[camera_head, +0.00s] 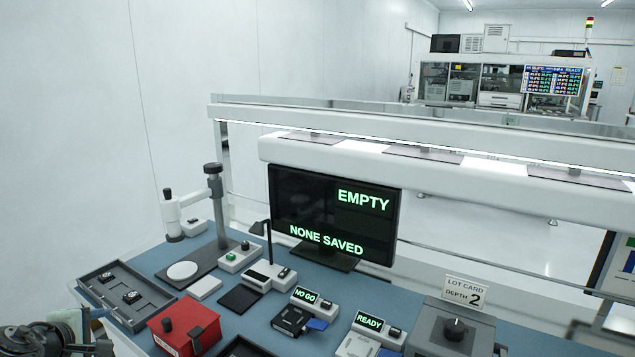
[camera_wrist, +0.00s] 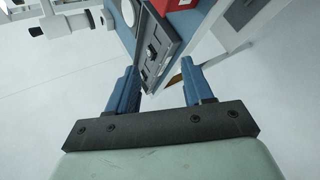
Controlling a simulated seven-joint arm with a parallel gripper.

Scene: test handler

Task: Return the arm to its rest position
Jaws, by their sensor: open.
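My gripper (camera_wrist: 158,68) shows in the wrist view with its two blue fingers spread apart and nothing between them. Beyond the fingertips are the edge of the blue bench and a dark grey tray (camera_wrist: 167,62) with small parts in it. Open floor lies below and to both sides of the fingers. In the head view, dark arm parts show at the lower left corner, beside the bench's left end; the fingers cannot be made out there.
The blue bench (camera_head: 235,320) carries the grey tray (camera_head: 98,292), a red box (camera_head: 185,328), a microscope-like stand (camera_head: 213,205) and several small devices. A monitor (camera_head: 333,215) reads "EMPTY" and "NONE SAVED". A white overhead beam (camera_head: 330,155) spans the bench's back.

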